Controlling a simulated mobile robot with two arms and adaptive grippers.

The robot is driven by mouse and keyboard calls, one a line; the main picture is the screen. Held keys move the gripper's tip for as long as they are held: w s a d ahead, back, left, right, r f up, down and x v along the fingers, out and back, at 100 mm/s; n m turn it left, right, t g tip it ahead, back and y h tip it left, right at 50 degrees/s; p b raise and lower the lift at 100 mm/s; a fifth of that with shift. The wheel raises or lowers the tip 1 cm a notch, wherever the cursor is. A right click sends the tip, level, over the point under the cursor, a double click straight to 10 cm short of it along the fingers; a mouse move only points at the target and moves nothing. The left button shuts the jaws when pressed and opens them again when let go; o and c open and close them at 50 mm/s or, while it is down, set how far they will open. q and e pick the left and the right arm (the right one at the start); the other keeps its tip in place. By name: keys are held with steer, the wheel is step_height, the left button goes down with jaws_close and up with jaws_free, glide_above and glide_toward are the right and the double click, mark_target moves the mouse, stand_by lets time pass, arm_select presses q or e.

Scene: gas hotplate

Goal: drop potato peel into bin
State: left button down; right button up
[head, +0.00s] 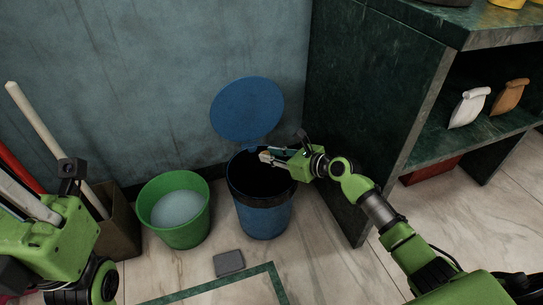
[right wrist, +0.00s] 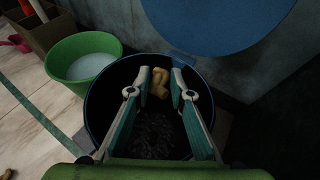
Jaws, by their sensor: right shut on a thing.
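My right gripper (head: 267,157) is over the open mouth of the blue bin (head: 264,219), pointing left in the head view. In the right wrist view its two fingers (right wrist: 160,80) are shut on a brown, curled potato peel (right wrist: 158,84). The peel is above the bin's dark inside, within the rim as seen from the wrist. The bin's round blue lid (head: 247,108) stands raised at the back. I cannot make out the peel clearly in the head view. My left gripper (head: 22,197) is at the left edge, and its jaw opening cannot be made out.
A green bucket (head: 178,232) with pale contents stands left of the bin. A brown box (head: 117,222) with long handles is farther left. A dark green shelf unit (head: 377,110) stands to the right. A small grey block (head: 229,262) lies on the floor in front.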

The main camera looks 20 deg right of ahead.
steer(key=o, duration=0.9)
steer(key=v, duration=1.2)
